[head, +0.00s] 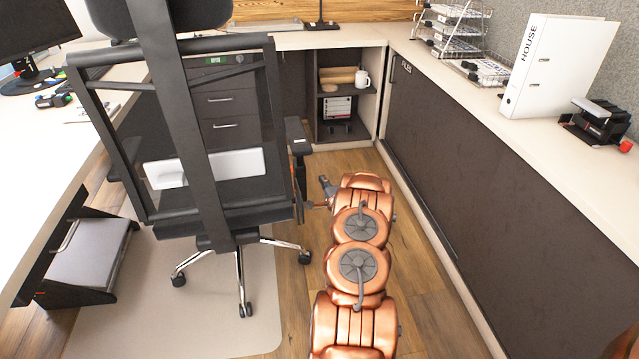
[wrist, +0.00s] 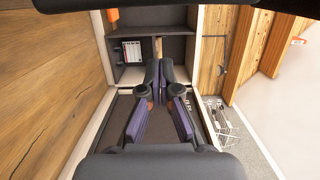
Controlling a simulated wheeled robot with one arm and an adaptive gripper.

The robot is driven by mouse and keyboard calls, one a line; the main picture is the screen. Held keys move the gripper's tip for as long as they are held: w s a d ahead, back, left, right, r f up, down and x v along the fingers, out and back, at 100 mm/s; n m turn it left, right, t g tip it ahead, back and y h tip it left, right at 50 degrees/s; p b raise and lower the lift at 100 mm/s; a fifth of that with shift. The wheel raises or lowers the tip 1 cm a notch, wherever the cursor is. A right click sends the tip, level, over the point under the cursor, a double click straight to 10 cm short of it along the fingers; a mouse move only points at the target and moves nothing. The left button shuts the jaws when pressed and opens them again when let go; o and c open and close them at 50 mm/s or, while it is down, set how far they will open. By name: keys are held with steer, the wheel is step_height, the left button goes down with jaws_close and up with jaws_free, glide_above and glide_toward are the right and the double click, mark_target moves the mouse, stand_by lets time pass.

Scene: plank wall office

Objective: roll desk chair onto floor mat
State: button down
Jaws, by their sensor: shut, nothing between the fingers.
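The desk chair (head: 213,215) is black with a mesh back, dark armrests and a chrome base on casters, upright with its back toward the head camera. The floor mat (head: 170,325) is a pale beige sheet on the wood floor. The front and left casters show over the mat; the right caster is on wood just past its right edge. Other casters are hidden. My gripper (head: 316,203) is close to the chair's right side, below the armrest; I cannot tell whether they touch. In the wrist view my gripper (wrist: 160,72) is shut and empty.
A long dark cabinet (head: 470,165) bounds the floor on the right, and a desk (head: 40,180) is on the left. A drawer unit (head: 222,105) and open shelf (head: 340,115) stand behind. A low black unit (head: 85,255) is left of the mat. Wood floor (head: 430,320) is clear at lower right.

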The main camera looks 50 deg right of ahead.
steer(key=p+v, duration=0.1)
steer(key=v, duration=0.9)
